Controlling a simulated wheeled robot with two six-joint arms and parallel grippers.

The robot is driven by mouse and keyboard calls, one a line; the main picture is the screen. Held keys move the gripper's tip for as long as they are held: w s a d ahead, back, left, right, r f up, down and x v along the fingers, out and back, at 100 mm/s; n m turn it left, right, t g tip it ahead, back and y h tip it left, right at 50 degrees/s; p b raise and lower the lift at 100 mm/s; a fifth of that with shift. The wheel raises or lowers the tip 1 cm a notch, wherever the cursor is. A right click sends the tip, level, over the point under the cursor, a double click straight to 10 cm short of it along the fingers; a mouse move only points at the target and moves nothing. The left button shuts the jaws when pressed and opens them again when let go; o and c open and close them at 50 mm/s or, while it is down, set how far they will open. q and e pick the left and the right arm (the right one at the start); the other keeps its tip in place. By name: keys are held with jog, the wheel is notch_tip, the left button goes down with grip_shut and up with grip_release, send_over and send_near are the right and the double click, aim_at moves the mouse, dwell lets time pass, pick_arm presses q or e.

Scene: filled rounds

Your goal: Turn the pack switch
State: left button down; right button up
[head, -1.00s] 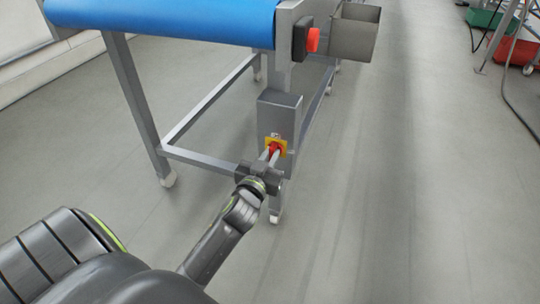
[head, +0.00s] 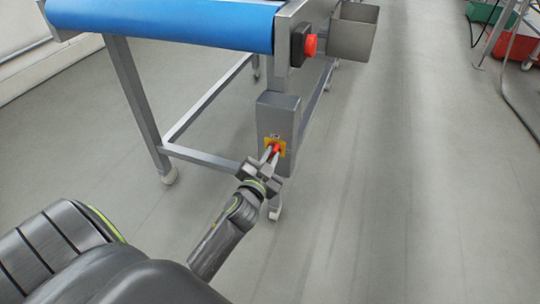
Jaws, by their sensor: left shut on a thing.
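The pack switch is a red knob (head: 275,148) on a yellow plate (head: 282,152). It is on the front of a grey box (head: 277,117) on the conveyor's leg. My left gripper (head: 271,152) reaches up to it from below, its two pale fingers shut on the red knob. The fingers hide part of the knob, so its exact angle is hard to read. The gripper body looks tilted. My right gripper is not in view.
Above is the blue conveyor belt (head: 160,25) on a grey wheeled frame. A red button (head: 311,45) on a black housing and a grey metal bin (head: 353,33) are at its end. Green (head: 482,11) and red (head: 524,50) crates stand far right. The floor between is clear.

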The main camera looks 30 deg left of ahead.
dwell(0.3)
pick_arm(q)
jog(key=c, duration=1.5)
grip_release()
jog(key=shift+o, duration=0.2)
jog(key=shift+s, duration=0.1)
jog(key=v, duration=1.7)
jog(key=shift+s+p, duration=0.15)
jog(key=shift+p, duration=0.3)
jog(key=shift+f, duration=0.1)
